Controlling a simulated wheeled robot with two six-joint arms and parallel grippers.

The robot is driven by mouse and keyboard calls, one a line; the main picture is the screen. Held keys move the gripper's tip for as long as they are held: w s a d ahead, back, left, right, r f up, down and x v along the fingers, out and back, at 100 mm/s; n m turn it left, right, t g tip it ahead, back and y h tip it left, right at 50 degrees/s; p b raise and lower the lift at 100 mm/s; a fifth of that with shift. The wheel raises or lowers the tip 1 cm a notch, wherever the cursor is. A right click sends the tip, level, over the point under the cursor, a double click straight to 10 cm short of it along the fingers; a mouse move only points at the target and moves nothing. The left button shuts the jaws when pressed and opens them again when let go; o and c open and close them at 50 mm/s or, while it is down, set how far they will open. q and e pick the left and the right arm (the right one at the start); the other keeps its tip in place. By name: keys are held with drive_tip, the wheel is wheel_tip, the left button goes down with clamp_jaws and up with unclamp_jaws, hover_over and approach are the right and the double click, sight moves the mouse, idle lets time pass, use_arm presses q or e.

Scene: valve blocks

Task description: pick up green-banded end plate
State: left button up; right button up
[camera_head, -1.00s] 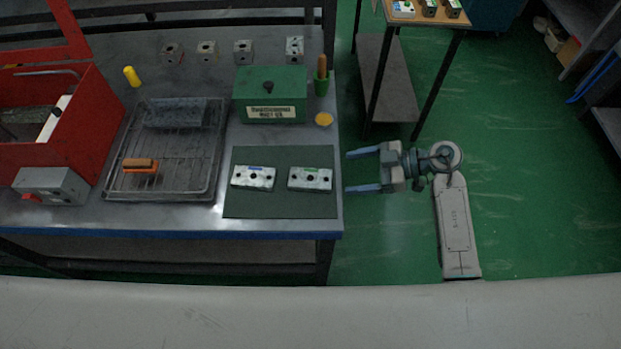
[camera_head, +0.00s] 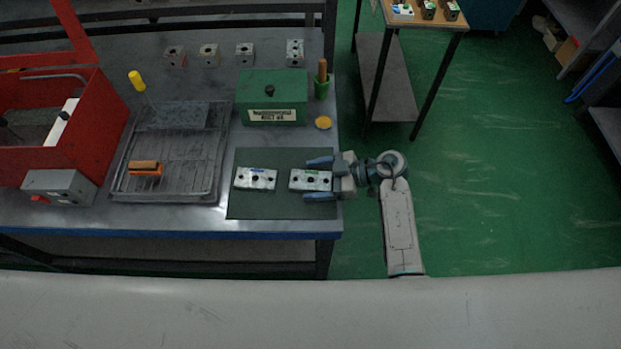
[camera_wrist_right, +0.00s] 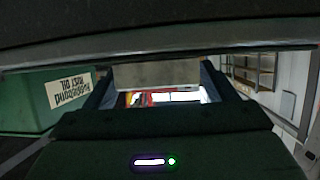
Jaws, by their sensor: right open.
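The green-banded end plate (camera_head: 311,181) is a silvery block with dark holes and a small green mark on its far edge. It lies flat on the right part of the dark mat (camera_head: 270,209). My right gripper (camera_head: 314,180) is open, with its blue fingers on the far and near sides of the plate's right part; I cannot tell whether they touch it. In the right wrist view, a plain grey-beige face (camera_wrist_right: 157,73) shows between the fingers; I cannot tell for sure that it is the plate. My left gripper is not in view.
A similar blue-marked plate (camera_head: 256,179) lies just left on the mat. A green box (camera_head: 271,97), a green holder (camera_head: 321,88) and a yellow disc (camera_head: 323,122) stand behind. A wire-rack tray (camera_head: 214,185) and a red bin (camera_head: 100,128) are further left.

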sight(316, 180)
drive_tip(key=c, duration=1.2)
drive_tip(key=shift+d, duration=0.1)
drive_tip(key=shift+c, duration=0.2)
drive_tip(key=shift+r, duration=0.5)
wheel_tip(316, 180, up, 2)
drive_tip(key=shift+r+b, duration=0.1)
drive_tip(key=shift+b, duration=0.4)
drive_tip(key=s+r+b, duration=0.2)
drive_tip(key=s+b, duration=0.1)
drive_tip(key=s, duration=1.3)
drive_tip(key=w+d+r+m+t+h, duration=0.1)
drive_tip(key=w+d+r+m+t, duration=0.2)
drive_tip(key=w+d+r, duration=0.3)
drive_tip(key=w+d+r+m+t+h, duration=0.1)
drive_tip(key=w+d+r+m+t, duration=0.2)
drive_tip(key=w+d+r, duration=0.3)
drive_tip(key=w+d, duration=0.4)
drive_tip(key=d, duration=0.2)
drive_tip(key=shift+w+d+r+t, duration=0.2)
drive_tip(key=shift+w+d+t, duration=0.1)
drive_tip(key=shift+d+t, duration=0.1)
